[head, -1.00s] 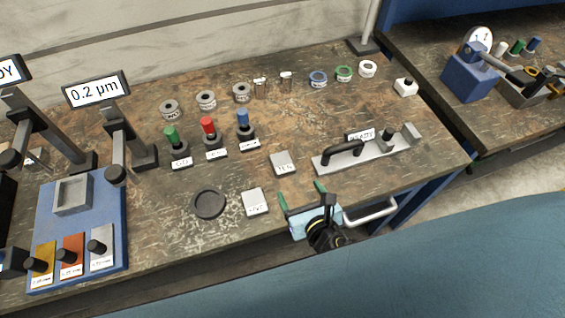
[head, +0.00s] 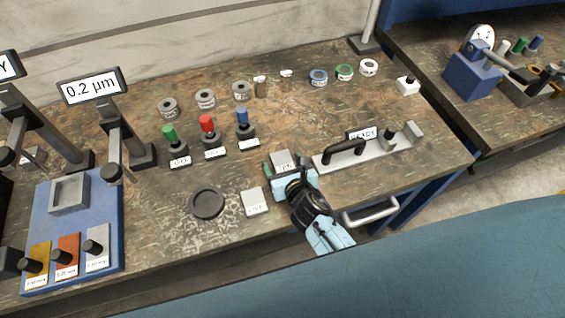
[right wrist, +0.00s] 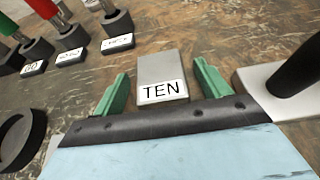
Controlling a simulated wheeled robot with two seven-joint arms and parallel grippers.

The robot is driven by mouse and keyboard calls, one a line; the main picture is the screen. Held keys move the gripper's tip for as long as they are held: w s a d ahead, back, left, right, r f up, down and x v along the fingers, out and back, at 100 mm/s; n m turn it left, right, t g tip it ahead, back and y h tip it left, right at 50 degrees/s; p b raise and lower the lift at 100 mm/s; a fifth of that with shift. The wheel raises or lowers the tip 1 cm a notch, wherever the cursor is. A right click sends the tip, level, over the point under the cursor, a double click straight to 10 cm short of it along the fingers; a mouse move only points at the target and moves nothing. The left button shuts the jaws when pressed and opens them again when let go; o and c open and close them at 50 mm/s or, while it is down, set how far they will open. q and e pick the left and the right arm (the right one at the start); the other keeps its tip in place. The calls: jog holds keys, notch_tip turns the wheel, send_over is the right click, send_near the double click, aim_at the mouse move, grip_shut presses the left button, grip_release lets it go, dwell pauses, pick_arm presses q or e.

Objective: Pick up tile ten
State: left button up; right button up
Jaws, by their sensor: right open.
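Tile ten (right wrist: 160,73) is a grey metal block with a white label reading TEN, lying flat on the bench. In the right wrist view it sits between the two green fingers of my right gripper (right wrist: 158,92), with a gap on each side. In the head view tile ten (head: 281,158) is partly covered by my right gripper (head: 282,170). The right gripper is open, and I cannot tell how high its fingertips are above the bench. My left gripper is not in view.
Another grey tile (head: 255,200) lies left of the right gripper, beside a black round dish (head: 207,203). A metal fixture with a black handle (head: 345,150) stands close on the right. Pegs with green, red and blue (head: 242,115) tops stand behind left.

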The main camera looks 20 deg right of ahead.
jog(key=c, duration=1.4)
jog(key=shift+r, duration=0.15)
jog(key=shift+c, duration=0.4)
